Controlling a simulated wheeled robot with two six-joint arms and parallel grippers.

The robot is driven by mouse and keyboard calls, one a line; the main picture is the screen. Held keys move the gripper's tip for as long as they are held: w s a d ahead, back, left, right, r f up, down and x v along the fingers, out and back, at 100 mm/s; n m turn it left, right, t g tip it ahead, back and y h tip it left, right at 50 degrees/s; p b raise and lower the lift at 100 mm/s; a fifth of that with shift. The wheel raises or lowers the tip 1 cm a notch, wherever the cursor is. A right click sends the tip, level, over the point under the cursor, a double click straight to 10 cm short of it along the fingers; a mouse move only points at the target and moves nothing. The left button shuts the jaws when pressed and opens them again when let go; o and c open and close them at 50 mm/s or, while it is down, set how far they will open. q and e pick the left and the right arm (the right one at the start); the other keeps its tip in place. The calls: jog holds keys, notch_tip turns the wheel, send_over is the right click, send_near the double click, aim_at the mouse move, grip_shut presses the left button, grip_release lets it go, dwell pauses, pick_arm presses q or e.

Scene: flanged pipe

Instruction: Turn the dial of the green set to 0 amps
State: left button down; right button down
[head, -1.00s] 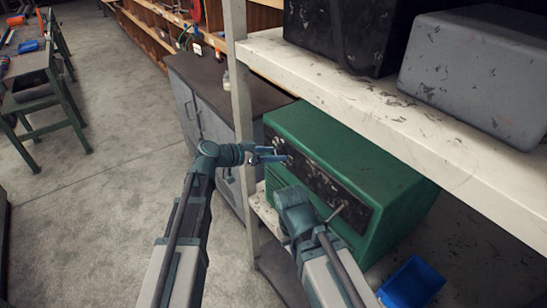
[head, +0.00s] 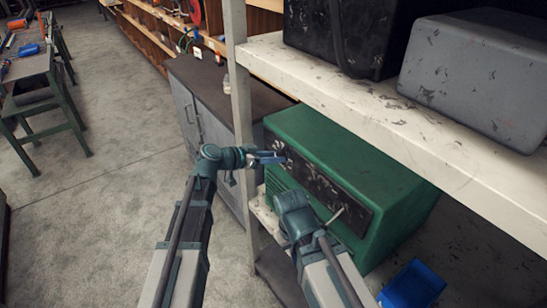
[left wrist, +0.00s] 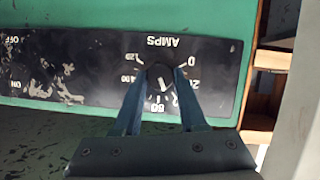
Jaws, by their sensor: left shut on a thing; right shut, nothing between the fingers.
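The green set (head: 350,165) stands on the lower shelf, its black front panel (head: 325,185) facing my arms. In the left wrist view the panel is upside down, with the word AMPS above the dial (left wrist: 160,76). The dial is a dark knob with a short white mark, which seems to lie on the 60 side, away from the 0. My left gripper (head: 284,158) reaches the panel's far end; its blue fingers (left wrist: 160,95) are closed on both sides of the knob. My right gripper (head: 294,202) is shut and empty in front of the panel; its fingertips are hard to make out.
A pale shelf board (head: 400,115) hangs above the set, carrying a black case (head: 340,35) and a grey case (head: 480,75). A shelf post (head: 240,110) stands close to my left gripper. A blue bin (head: 412,285) lies at the lower right.

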pick_arm(q)
jog(key=shift+w+a+f+n+g+h+b, duration=0.15)
jog(key=shift+n+g+h+b, duration=0.3)
jog(key=shift+n+h+b, duration=1.25)
jog(key=shift+f+n+g+h+b, duration=0.45)
jog(key=shift+n+b, duration=1.65)
jog(key=shift+n, duration=1.2)
jog(key=shift+w+a+f+n+g+h+b, duration=0.1)
jog(key=shift+n+g+h+b, duration=0.3)
jog(key=shift+n+h+b, duration=1.35)
jog(key=shift+r+n+y+b, duration=0.15)
jog(key=shift+n+y+b, duration=0.2)
jog(key=shift+n, duration=0.6)
jog(key=shift+c, duration=2.3)
grip_release()
jog(key=b+v, duration=0.1)
jog(key=v, duration=1.2)
jog(key=shift+s+a, duration=0.15)
jog(key=shift+a, duration=0.25)
